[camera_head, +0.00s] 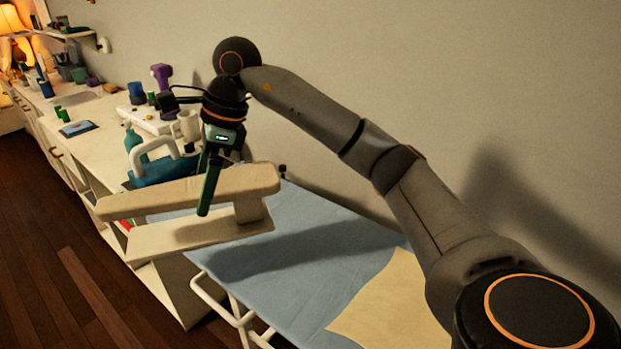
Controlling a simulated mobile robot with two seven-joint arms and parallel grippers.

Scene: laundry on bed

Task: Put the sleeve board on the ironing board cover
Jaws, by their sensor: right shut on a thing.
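The sleeve board (190,190) is a cream-coloured piece with a padded upper arm above a flat base, joined by a post at its right end. My right gripper (209,187) points down and is shut on its upper arm, near the middle. The ironing board cover (310,235) is light blue and runs from behind the sleeve board toward the lower right. The right part of the sleeve board overlaps the cover in the picture, and its left part extends past the cover's left edge. A dark shadow lies on the cover, apart from the sleeve board. My left gripper is not in view.
A cream cloth (395,305) lies on the near part of the cover. A teal iron (165,170) stands behind the sleeve board. A long white counter (90,140) with bottles and a purple item (161,75) runs along the wall. The blue middle of the cover is clear.

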